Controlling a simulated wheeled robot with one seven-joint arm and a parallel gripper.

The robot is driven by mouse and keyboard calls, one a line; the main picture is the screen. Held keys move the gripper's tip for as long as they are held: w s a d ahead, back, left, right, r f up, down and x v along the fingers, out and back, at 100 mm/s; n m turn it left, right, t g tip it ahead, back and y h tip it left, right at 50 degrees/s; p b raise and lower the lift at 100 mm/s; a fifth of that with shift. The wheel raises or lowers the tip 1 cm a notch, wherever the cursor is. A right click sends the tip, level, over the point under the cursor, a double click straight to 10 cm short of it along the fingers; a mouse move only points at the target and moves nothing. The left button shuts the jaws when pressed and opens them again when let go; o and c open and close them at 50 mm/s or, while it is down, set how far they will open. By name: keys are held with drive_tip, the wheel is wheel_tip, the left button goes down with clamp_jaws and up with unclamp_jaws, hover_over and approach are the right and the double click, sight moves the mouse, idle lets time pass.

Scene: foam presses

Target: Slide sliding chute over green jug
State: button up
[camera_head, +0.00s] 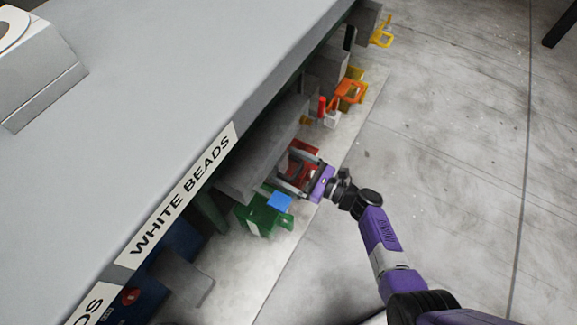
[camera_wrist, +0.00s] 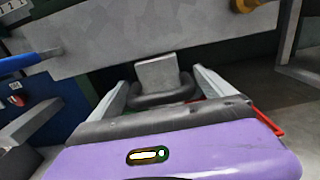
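The green jug (camera_head: 257,216) stands on the low ledge under the bench edge, with a blue piece (camera_head: 280,201) at its top. A long grey metal panel, apparently the sliding chute (camera_head: 262,150), lies above and behind the jugs; it spans the wrist view (camera_wrist: 190,38). A small grey tab (camera_wrist: 157,74) stands in front of this panel, between my fingers. My gripper (camera_head: 288,171) is above a red jug (camera_head: 303,160), up-right of the green jug. In the wrist view my gripper (camera_wrist: 161,77) is open, with gaps seen on both sides of the tab.
The bench top (camera_head: 150,80) with its "WHITE BEADS" label (camera_head: 185,192) overhangs the ledge. An orange jug (camera_head: 350,92) and a yellow jug (camera_head: 381,36) stand farther along. A blue handle (camera_wrist: 30,60) is at left in the wrist view.

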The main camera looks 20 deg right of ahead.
drive_tip(key=c, duration=1.8)
drive_tip(key=s+a+p, duration=0.1)
drive_tip(key=s+a, duration=0.1)
drive_tip(key=s+a+p, duration=0.1)
drive_tip(key=s+a, duration=0.1)
drive_tip(key=a, duration=0.1)
drive_tip(key=s+a, duration=0.2)
drive_tip(key=a, duration=0.1)
drive_tip(key=shift+a+p, duration=0.1)
drive_tip(key=shift+p, duration=0.3)
drive_tip(key=o, duration=2.1)
drive_tip(key=p+v, duration=0.2)
drive_tip(key=v, duration=0.6)
drive_tip(key=shift+w, duration=0.1)
